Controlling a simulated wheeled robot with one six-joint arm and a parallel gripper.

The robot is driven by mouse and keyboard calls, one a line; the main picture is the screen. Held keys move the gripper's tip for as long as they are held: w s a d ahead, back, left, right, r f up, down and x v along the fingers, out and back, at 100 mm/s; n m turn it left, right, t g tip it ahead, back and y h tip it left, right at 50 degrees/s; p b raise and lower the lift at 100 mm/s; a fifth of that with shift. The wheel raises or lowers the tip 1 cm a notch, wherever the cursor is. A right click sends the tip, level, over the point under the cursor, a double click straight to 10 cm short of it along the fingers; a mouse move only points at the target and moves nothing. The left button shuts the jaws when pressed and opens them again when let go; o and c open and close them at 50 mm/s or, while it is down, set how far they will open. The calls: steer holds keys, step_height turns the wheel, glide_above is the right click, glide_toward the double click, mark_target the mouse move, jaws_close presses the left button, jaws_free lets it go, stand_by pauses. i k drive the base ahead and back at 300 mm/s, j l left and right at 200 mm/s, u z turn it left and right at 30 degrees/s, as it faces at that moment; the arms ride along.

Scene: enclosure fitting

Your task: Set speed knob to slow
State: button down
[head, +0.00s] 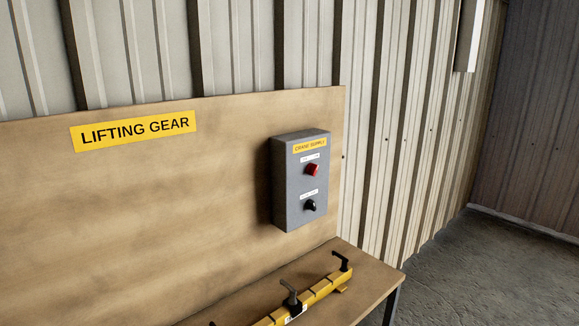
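A grey control box (301,180) is mounted on the wooden back board, near its right edge. A yellow label (310,146) at its top seems to read "CRANE SUPPLY". A red knob or button (312,170) sits in the upper half of its face. A black knob (310,205) sits in the lower half. Each has a small white label above it, too small to read. I cannot tell which one is the speed knob or where either points. My gripper is not in view.
The board (200,190) carries a yellow "LIFTING GEAR" sign (134,131). Below the box, a yellow bar with black handles (325,288) lies on a wooden bench (372,280). Corrugated wall (400,130) stands behind. Open concrete floor (490,275) is at the right.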

mark_target(310, 204)
steer(key=k+j, duration=0.15)
steer(key=i+l, duration=0.1)
steer(key=i, duration=0.45)
steer(key=i+u, duration=0.15)
steer(key=i, duration=0.45)
